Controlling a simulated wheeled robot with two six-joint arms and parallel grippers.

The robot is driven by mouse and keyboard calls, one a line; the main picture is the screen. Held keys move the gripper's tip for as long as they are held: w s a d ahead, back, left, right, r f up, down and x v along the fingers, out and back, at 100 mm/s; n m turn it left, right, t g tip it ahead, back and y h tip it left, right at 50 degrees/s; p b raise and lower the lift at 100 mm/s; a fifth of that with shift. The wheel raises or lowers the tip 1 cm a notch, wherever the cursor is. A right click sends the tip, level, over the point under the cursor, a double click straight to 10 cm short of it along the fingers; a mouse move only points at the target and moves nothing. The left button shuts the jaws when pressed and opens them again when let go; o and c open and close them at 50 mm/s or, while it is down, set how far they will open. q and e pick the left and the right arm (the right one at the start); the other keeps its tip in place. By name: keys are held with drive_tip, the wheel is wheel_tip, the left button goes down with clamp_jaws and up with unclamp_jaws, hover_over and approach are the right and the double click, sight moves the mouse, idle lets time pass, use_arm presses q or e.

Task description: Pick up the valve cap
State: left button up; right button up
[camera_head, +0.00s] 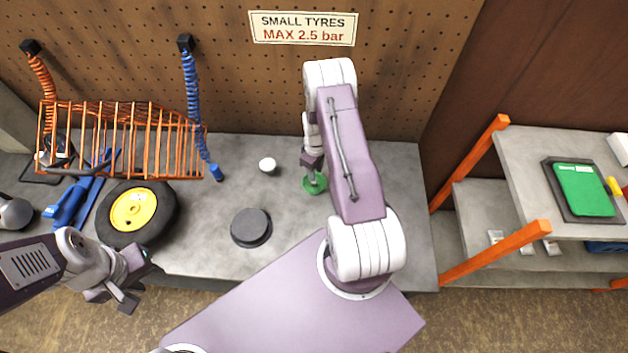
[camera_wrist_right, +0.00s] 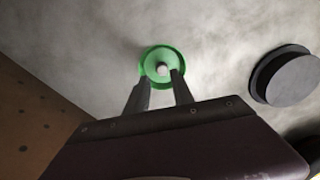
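A small pale piece, which looks like the valve cap (camera_wrist_right: 162,69), sits in the middle of a round green dish (camera_wrist_right: 147,62) on the grey bench. The dish also shows in the head view (camera_head: 314,185), partly under my right gripper (camera_head: 313,172). In the right wrist view, the right gripper (camera_wrist_right: 161,80) has its two fingers apart over the near part of the dish. The pale piece lies just beyond and between the fingertips, and I cannot tell if they touch it. My left gripper (camera_head: 113,301) is empty at the front left, its fingers apart.
A dark round disc (camera_head: 251,227) and a white round piece (camera_head: 267,165) lie on the bench. A yellow-hubbed wheel (camera_head: 136,211), an orange wire rack (camera_head: 130,138) and blue tools (camera_head: 72,203) fill the left. A shelf cart with a green case (camera_head: 584,190) stands right.

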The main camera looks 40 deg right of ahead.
drive_tip(key=shift+w+f, duration=0.1)
drive_tip(key=shift+f, duration=0.4)
drive_tip(key=shift+a+f, duration=0.15)
drive_tip(key=shift+f, duration=0.05)
drive_tip(key=f, duration=0.1)
drive_tip(key=f+p, duration=0.2)
drive_tip(key=f, duration=0.1)
drive_tip(key=shift+s+a, duration=0.1)
drive_tip(key=shift+s, duration=0.15)
drive_tip(key=shift+w+f, duration=0.1)
drive_tip(key=shift+f, duration=0.3)
clamp_jaws()
